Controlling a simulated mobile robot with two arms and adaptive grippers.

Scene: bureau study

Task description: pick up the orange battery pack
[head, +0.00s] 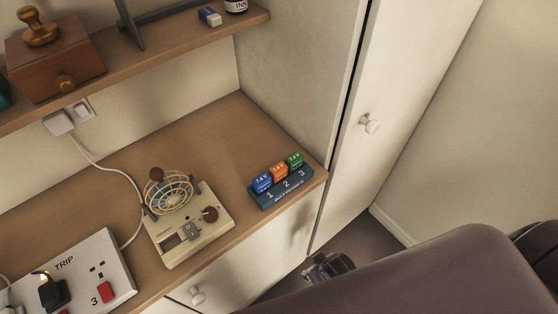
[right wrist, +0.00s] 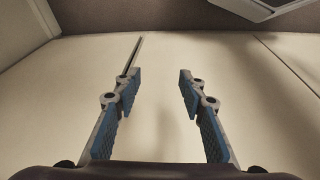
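The orange battery pack (head: 279,172) stands in the middle of a blue holder (head: 284,196) at the right end of the wooden desk top. A blue battery pack (head: 262,183) is on its left and a green battery pack (head: 295,161) on its right, close beside it. The holder is marked 1, 2, 3. My right gripper (right wrist: 158,92) is open and empty in the right wrist view, facing a pale cabinet surface. In the head view part of a gripper (head: 328,267) shows low beside the desk, below the holder. My left gripper is not in view.
A cream device with a wire cage (head: 187,235) stands left of the holder. A white TRIP power strip (head: 78,276) lies farther left. A shelf (head: 150,62) overhangs the desk's back. A tall cabinet with a white knob (head: 369,124) stands right. Bare desk lies behind the holder.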

